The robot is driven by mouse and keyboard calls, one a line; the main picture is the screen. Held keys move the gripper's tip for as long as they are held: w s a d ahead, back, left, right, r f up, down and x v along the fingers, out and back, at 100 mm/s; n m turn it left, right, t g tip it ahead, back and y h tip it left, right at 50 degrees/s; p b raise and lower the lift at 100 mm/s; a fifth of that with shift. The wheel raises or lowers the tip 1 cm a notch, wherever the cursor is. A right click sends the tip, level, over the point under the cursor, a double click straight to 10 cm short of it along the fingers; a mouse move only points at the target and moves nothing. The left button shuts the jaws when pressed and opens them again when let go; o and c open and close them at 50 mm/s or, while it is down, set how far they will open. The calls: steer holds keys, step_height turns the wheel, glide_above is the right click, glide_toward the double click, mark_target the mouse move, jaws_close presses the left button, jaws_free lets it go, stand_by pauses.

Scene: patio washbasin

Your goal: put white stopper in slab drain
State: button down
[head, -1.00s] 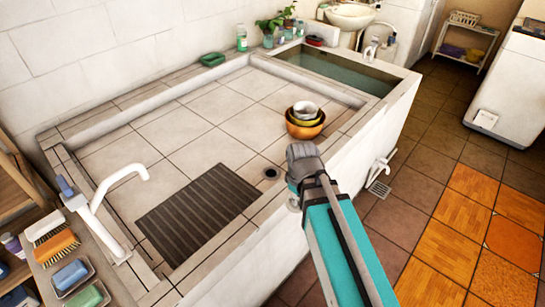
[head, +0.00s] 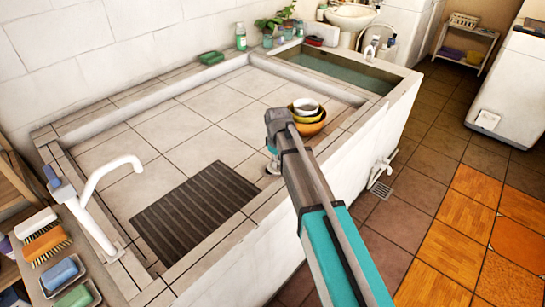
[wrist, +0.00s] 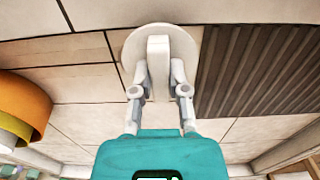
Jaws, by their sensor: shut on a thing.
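The white stopper (wrist: 158,50) is a round disc with an upright tab. My gripper (wrist: 159,80) is shut on the tab, one finger on each side, and the disc is below the fingers. In the head view my gripper (head: 272,151) points down near the slab's front edge, with the stopper (head: 273,168) low under it, close to the slab. The drain is not visible now; the stopper and gripper hide its area in both views. I cannot tell whether the disc is touching the slab or seated.
A dark ribbed mat (head: 193,215) lies left of the gripper. Stacked bowls (head: 308,117) stand just behind and right of it. A white tap (head: 95,200) rises at the left end. A water-filled basin (head: 335,68) is at the far end. Bare tiles lie behind.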

steer(key=w+a+f+b, duration=0.1)
steer(key=w+a+f, duration=0.1)
steer(key=w, duration=0.4)
steer(key=shift+w+a, duration=0.35)
steer(key=shift+a, duration=0.15)
steer(key=shift+f+b, duration=0.1)
steer(key=shift+b, duration=0.25)
steer(key=shift+f+b, duration=2.75)
steer(key=shift+f+b, duration=0.55)
steer(key=c, duration=1.1)
jaws_free()
steer(key=shift+o, duration=0.9)
steer(key=shift+r, duration=0.1)
